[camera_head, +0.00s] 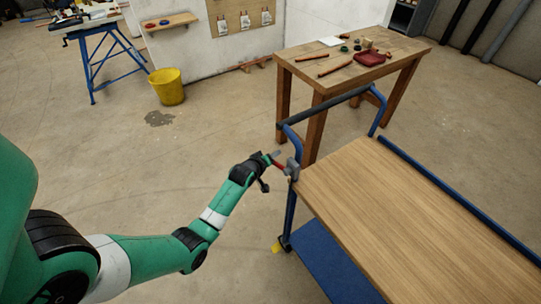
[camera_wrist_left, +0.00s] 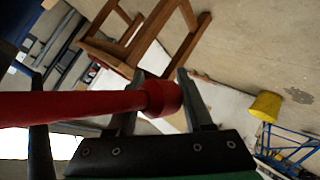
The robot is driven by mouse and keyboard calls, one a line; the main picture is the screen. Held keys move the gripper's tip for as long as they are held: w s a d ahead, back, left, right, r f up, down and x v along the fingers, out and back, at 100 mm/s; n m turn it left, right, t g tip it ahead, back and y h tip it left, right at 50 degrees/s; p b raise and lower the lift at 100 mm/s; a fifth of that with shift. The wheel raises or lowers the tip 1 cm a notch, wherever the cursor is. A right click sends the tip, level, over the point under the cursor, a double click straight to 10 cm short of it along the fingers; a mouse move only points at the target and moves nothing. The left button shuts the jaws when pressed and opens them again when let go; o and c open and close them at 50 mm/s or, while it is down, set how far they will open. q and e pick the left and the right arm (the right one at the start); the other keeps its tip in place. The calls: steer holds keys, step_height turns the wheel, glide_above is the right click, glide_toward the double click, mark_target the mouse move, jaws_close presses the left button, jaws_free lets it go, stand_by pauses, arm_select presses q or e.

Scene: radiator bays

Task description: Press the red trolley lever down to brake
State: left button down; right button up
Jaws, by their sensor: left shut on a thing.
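The red lever (camera_head: 279,167) sticks out from a grey bracket (camera_head: 293,171) at the near-left corner of the trolley (camera_head: 420,215), beside the blue handle frame. My left gripper (camera_head: 271,157) is at the lever's outer end and is shut on it. In the left wrist view the lever (camera_wrist_left: 75,107) runs in from the left, and its round red end sits between the fingers of my left gripper (camera_wrist_left: 160,82). My fingers hide part of the lever in the head view. My right gripper is not in view.
A wooden table (camera_head: 345,66) with small tools and a red cloth stands behind the trolley handle (camera_head: 325,110). A yellow bucket (camera_head: 167,87) stands by the wall near a blue-legged workbench (camera_head: 95,60). The floor left of the trolley is clear.

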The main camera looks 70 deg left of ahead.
mark_target(276, 164)
arm_select(q)
steer(key=shift+c, duration=1.5)
jaws_free()
steer(key=shift+d+f, duration=0.2)
steer(key=shift+f, duration=0.2)
steer(key=shift+r, duration=0.2)
steer(key=p+v, duration=0.5)
steer(key=v, duration=0.6)
steer(key=shift+s+d, duration=0.15)
steer(key=shift+d, duration=0.1)
steer(key=shift+r, duration=0.1)
